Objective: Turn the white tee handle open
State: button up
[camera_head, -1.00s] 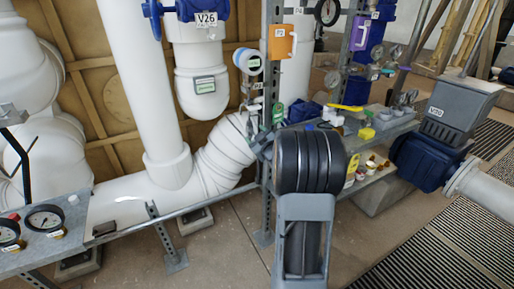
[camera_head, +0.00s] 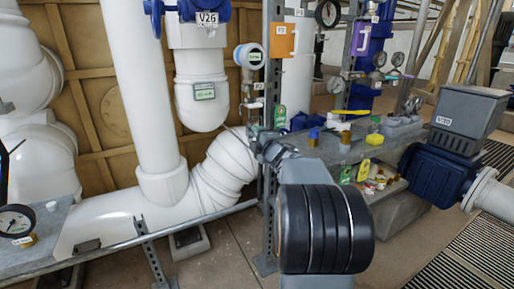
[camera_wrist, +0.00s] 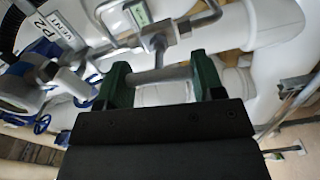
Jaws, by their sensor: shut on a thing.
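In the wrist view, the pale tee handle (camera_wrist: 158,76) runs as a bar between the two green fingers of my gripper (camera_wrist: 160,78). My gripper is shut on it. The handle looks light grey in this light. In the head view, my arm reaches to the small fittings below the round blue-and-white transmitter (camera_head: 249,56), beside the steel post. The handle and fingertips are too small and covered there to make out.
A "P2 VENT" tag (camera_wrist: 50,32) shows at the upper left of the wrist view. The steel post (camera_head: 270,170) stands close to my arm. A shelf (camera_head: 345,150) with a yellow lever (camera_head: 348,111) and small parts is to the right. A white pipe (camera_head: 140,215) runs left.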

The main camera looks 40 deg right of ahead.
jog(key=shift+f+n+b, duration=0.15)
jog(key=shift+n+b, duration=0.4)
jog(key=shift+n, duration=0.45)
jog(key=o, duration=0.9)
jog(key=shift+s, duration=0.1)
jog(key=s, duration=0.4)
jog(key=s+a+p, duration=0.1)
jog(key=s, duration=0.4)
jog(key=s+a, duration=0.1)
jog(key=s, duration=0.3)
jog(key=shift+s+p, duration=0.25)
jog(key=shift+p, duration=0.05)
